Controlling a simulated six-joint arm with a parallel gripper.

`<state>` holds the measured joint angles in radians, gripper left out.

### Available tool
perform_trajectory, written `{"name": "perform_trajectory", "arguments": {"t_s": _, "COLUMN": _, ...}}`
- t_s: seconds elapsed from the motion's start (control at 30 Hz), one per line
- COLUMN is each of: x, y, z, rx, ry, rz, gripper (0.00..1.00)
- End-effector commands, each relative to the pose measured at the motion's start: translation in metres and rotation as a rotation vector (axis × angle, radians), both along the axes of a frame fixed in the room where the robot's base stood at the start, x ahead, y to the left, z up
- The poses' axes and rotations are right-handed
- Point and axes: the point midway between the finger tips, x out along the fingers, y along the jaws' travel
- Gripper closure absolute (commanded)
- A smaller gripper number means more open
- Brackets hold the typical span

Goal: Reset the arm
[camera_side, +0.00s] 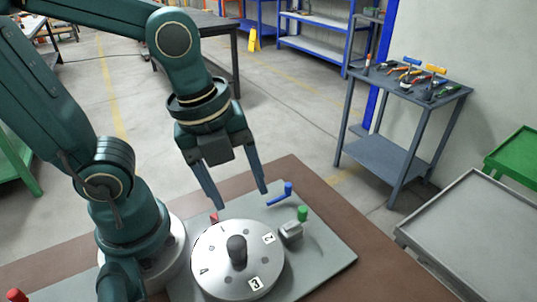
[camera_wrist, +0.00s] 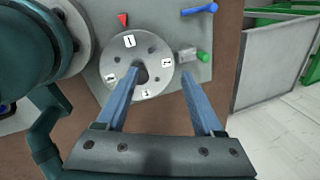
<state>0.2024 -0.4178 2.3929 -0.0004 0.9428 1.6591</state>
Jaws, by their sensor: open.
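My gripper (camera_side: 240,196) is open and empty, raised above the far side of the round metal disc (camera_side: 222,262) in the side view. The disc bears number plates and has a dark knob (camera_side: 237,251) at its middle. In the wrist view my gripper (camera_wrist: 170,92) spreads its two blue-grey fingers, and the left finger overlaps part of the disc (camera_wrist: 112,62). The disc lies on a grey plate (camera_side: 325,255). A blue handle (camera_side: 281,195) and a small grey block with a green knob (camera_side: 292,229) are on the plate to the right of the disc. A red pointer (camera_wrist: 123,19) shows beside the disc.
The plate is on a brown table (camera_side: 385,275). A tool stand (camera_side: 410,92) with several hand tools is at the back right. A grey tray table (camera_side: 485,225) is at the right edge. The space around my raised gripper looks clear.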

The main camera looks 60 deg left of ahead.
Motion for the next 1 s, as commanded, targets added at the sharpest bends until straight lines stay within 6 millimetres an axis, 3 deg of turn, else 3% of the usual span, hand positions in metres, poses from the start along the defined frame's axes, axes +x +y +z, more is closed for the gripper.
{"name": "perform_trajectory", "arguments": {"t_s": 0.2, "x": 0.005, "y": 0.019, "z": 0.018, "rx": -0.174, "ry": -0.124, "rz": 0.623, "gripper": 0.31}}
{"name": "perform_trajectory", "arguments": {"t_s": 0.5, "x": 0.006, "y": 0.032, "z": 0.03, "rx": -0.47, "ry": -0.19, "rz": 1.376, "gripper": 0.31}}
{"name": "perform_trajectory", "arguments": {"t_s": 0.7, "x": 0.005, "y": 0.032, "z": 0.028, "rx": -0.584, "ry": -0.158, "rz": 1.669, "gripper": 0.31}}
{"name": "perform_trajectory", "arguments": {"t_s": 1.0, "x": 0.006, "y": 0.032, "z": 0.028, "rx": -0.619, "ry": -0.147, "rz": 1.757, "gripper": 0.31}}
